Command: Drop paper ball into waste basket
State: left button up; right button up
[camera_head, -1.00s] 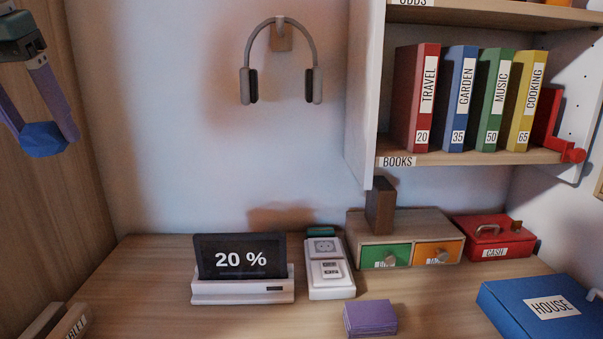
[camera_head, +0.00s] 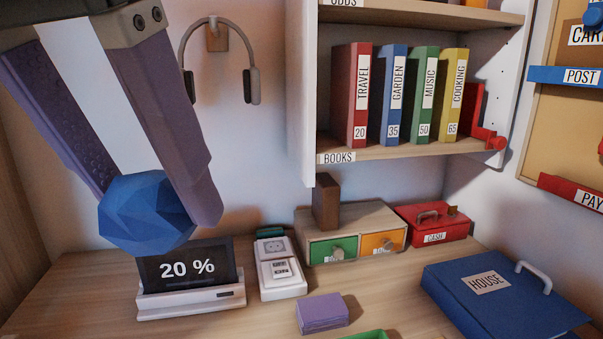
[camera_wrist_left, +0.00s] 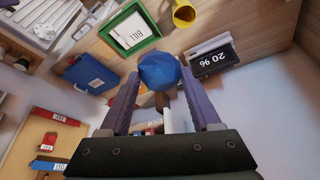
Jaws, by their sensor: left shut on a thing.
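A blue faceted paper ball (camera_head: 146,214) is held between the two purple fingers of my left gripper (camera_head: 150,205), high in front of the desk. In the head view it overlaps the top left of the "20 %" display. In the left wrist view the ball (camera_wrist_left: 161,72) sits at the fingertips, and the gripper (camera_wrist_left: 163,88) is shut on it. My right gripper is not in view. I cannot identify a waste basket for certain. A yellow hollow container (camera_wrist_left: 184,14) shows at the top of the left wrist view, partly cut off.
The "20 %" display (camera_head: 191,269), a purple block (camera_head: 322,314), a drawer box (camera_head: 349,232), a red cash box (camera_head: 432,222) and a blue HOUSE binder (camera_head: 497,297) stand on the desk (camera_head: 262,322). A bookshelf (camera_head: 400,151) hangs above. The left wrist view shows a green-framed BILL tray (camera_wrist_left: 157,43).

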pick_arm(q)
jog(key=shift+s+f, duration=0.2)
jog(key=shift+s, duration=0.35)
jog(key=shift+s+a+f, duration=0.1)
jog(key=shift+s+a, duration=0.05)
jog(key=shift+a, duration=0.05)
jog(key=w+a+n+y, duration=0.1)
jog(key=w+a+n, duration=0.15)
jog(key=a, duration=0.65)
notch_tip(320, 180, up, 49)
jog(key=p, duration=4.9)
jog(key=shift+s+d+f, duration=0.2)
jog(key=shift+s+d, duration=0.15)
jog(key=shift+d, duration=0.05)
